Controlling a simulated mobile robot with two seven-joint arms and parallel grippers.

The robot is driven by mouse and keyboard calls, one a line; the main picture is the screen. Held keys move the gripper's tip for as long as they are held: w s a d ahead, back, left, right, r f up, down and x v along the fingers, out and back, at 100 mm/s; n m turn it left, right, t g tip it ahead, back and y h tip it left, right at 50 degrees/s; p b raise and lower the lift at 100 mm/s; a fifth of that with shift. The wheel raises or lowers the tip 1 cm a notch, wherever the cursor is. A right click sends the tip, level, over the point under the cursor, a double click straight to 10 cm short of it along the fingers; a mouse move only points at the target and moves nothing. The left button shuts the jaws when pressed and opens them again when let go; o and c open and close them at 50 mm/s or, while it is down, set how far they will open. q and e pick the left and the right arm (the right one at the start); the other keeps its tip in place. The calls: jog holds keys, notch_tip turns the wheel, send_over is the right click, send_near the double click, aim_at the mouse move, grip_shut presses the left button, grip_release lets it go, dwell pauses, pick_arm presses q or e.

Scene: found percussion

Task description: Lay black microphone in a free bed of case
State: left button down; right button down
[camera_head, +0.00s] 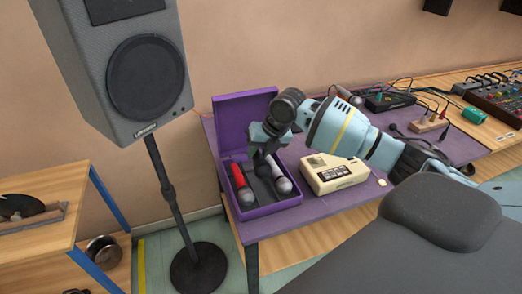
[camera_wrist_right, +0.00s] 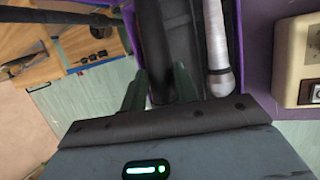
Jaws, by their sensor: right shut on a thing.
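The purple case (camera_head: 290,205) stands open on the table, its lid raised at the back. A red microphone (camera_head: 238,178) lies in its left bed, and a silver-white microphone (camera_head: 278,175) lies in its right bed. The silver one also shows in the right wrist view (camera_wrist_right: 216,45). My right gripper (camera_head: 262,160) reaches down over the middle of the case. In the wrist view its fingers are shut on the black microphone (camera_wrist_right: 154,45), between the other two. I cannot tell whether it touches the bed. My left gripper is not in view.
A cream boxy device (camera_head: 333,175) stands close right of the case. A speaker (camera_head: 150,75) on a black stand is to the left. Cables, a mixer (camera_head: 498,100) and other gear are at the back right. A wooden shelf (camera_head: 40,190) is far left.

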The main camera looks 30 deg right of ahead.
aim_at(255, 181)
jog(key=shift+w+d+n, duration=0.15)
jog(key=shift+d+n, duration=0.25)
jog(key=shift+d, duration=0.05)
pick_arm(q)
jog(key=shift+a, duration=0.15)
